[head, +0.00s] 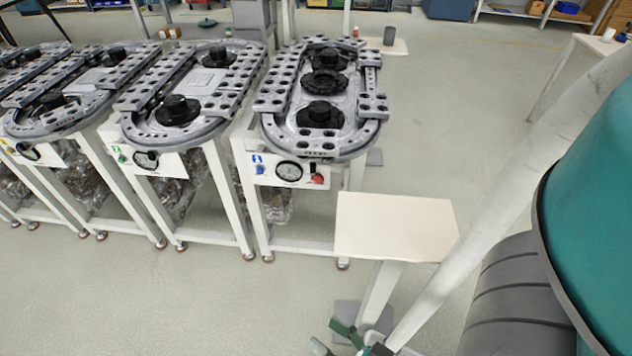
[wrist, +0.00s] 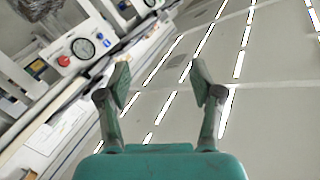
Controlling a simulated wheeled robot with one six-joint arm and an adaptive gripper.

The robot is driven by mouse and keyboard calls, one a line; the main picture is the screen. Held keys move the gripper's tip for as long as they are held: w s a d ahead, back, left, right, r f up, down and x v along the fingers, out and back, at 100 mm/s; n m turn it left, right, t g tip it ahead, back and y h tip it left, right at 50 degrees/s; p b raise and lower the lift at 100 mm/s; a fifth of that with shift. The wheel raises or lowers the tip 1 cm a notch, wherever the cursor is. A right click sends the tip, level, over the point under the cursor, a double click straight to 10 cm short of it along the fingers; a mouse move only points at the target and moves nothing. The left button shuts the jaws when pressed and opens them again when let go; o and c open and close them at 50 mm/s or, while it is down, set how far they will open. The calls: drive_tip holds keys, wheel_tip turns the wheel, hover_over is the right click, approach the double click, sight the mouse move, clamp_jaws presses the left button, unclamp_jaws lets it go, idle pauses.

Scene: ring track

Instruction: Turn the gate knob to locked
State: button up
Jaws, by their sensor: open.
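A white front panel (head: 300,183) on the nearest ring track table carries a blue knob (head: 260,170), a round dial (head: 289,171) and a red knob (head: 318,178). I cannot tell which part is the gate knob, or how it is set. In the wrist view a similar panel shows tilted at upper left, with a red knob (wrist: 64,61) and a dial (wrist: 83,48). My gripper (wrist: 160,76) is open and empty, apart from the panel. In the head view it shows low at the bottom (head: 334,340), partly cut off.
A pale small table (head: 394,226) stands in front of the right end of the panel, near my arm. More ring track tables (head: 178,108) stand to the left, with plastic-wrapped items under them. The grey floor (head: 180,300) in front is clear.

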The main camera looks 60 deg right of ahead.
drive_tip(key=w+d+f+m+h, duration=0.3)
drive_tip(key=w+d+m+h, duration=0.3)
drive_tip(key=m, duration=0.5)
drive_tip(key=m+g+h, duration=0.8)
drive_tip(key=m+g, duration=0.2)
drive_tip(key=m, duration=2.1)
approach(317, 181)
drive_tip(key=x, duration=1)
drive_tip(key=shift+f, duration=0.1)
drive_tip(key=c, duration=1.2)
drive_tip(key=shift+o, duration=0.2)
